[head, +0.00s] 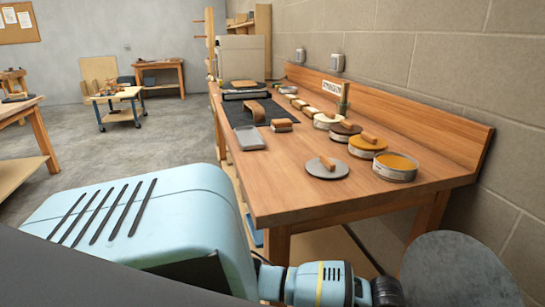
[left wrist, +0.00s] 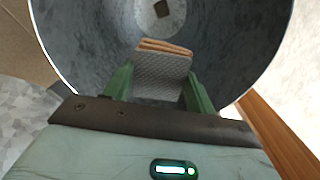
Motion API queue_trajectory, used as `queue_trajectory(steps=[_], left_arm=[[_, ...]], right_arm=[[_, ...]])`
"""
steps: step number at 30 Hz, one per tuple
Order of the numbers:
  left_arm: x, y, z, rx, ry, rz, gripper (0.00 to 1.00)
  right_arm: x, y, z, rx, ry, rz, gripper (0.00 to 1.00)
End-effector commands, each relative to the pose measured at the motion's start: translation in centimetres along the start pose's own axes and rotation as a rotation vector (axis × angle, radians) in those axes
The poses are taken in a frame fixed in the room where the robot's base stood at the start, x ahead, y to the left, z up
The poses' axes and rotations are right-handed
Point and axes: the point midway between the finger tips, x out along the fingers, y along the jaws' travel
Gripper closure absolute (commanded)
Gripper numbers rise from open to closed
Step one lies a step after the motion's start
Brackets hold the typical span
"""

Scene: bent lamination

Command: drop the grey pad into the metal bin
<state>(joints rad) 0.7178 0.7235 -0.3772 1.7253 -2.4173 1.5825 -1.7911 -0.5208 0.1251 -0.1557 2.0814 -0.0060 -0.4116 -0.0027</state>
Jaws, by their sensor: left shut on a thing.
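In the left wrist view my left gripper (left wrist: 157,90) has its two green fingers shut on the grey pad (left wrist: 160,76). The pad has a grey textured face and tan layered edges at its far end. The round metal bin (left wrist: 85,62) opens beyond the fingers, and the pad shows against its dark interior. I cannot tell how high the pad is over the rim. In the head view the gripper fingers and the held pad are not visible. My right gripper is not in view.
A long wooden bench (head: 290,205) runs along the right wall. It holds a grey disc with a wooden grip (head: 327,167), an orange-topped tin (head: 395,167), a grey box (head: 249,138) and a dark mat (head: 236,113). Open floor (head: 125,155) lies to the left.

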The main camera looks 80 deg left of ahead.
Motion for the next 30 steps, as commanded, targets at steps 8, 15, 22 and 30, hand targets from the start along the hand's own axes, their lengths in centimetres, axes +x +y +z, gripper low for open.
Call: queue_trajectory(steps=[8, 15, 22, 30], left_arm=[[-0.1, 0.0, 0.0, 0.0, 0.0, 0.0, 0.2], [-0.1, 0.0, 0.0, 0.0, 0.0, 0.0, 0.19], [-1.7, 0.1, -0.1, 0.001, 0.002, 0.002, 0.19], [-5.8, 0.1, -0.1, 0.001, 0.005, 0.004, 0.19]], right_arm=[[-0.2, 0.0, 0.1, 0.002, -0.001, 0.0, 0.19], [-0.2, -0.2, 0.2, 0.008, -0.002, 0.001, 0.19], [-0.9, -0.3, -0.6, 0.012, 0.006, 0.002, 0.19], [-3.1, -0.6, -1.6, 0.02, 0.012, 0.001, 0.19]])
